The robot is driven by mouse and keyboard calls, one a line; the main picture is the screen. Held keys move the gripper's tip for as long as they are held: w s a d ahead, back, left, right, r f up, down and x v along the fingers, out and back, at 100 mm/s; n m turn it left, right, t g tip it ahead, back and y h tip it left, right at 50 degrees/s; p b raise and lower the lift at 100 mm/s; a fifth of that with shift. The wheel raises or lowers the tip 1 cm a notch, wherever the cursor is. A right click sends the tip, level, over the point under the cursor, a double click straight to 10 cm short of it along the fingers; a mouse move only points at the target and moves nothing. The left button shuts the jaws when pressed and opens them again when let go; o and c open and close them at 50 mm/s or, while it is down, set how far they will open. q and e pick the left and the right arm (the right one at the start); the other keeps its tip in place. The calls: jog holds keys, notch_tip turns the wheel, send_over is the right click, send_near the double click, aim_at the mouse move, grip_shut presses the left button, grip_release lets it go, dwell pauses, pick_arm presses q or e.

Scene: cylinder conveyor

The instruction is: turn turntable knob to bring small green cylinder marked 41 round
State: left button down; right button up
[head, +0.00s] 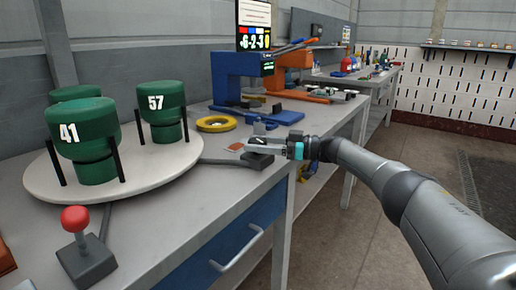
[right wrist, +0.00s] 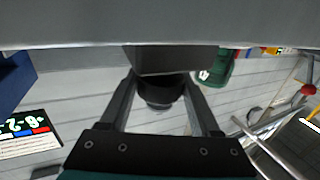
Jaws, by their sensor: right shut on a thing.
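The white round turntable (head: 150,180) stands on the grey bench at the left. On it is the green cylinder marked 41 (head: 85,145) at the front left, upright between black posts. A green cylinder marked 57 (head: 162,110) stands at its right, and another green one (head: 75,93) is partly hidden behind. My right gripper (head: 262,148) is at the end of the grey bar leading from the turntable, near the bench's front edge. It is shut on a dark knob, seen between the fingers in the right wrist view (right wrist: 160,92). My left gripper is out of view.
A red-topped lever (head: 76,220) stands at the front left of the bench. A yellow ring (head: 216,124) and a blue press (head: 240,85) lie beyond the turntable. An orange press (head: 290,75) is farther right. The floor right of the bench is open.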

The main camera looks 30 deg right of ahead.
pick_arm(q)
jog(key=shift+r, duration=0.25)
pick_arm(e)
jog(key=shift+a, duration=0.1)
jog(key=o, duration=1.4)
jog(key=shift+c, duration=0.2)
jog(key=shift+s+d, duration=0.2)
jog(key=shift+d, duration=0.05)
jog(key=p+v, duration=0.1)
jog(key=v, duration=0.5)
jog(key=shift+d+r+p, duration=0.1)
jog(key=shift+d+p, duration=0.1)
jog(key=shift+p, duration=0.2)
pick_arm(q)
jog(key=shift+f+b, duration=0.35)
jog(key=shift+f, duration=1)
pick_arm(e)
jog(key=v, duration=0.8)
jog(key=shift+s, duration=0.2)
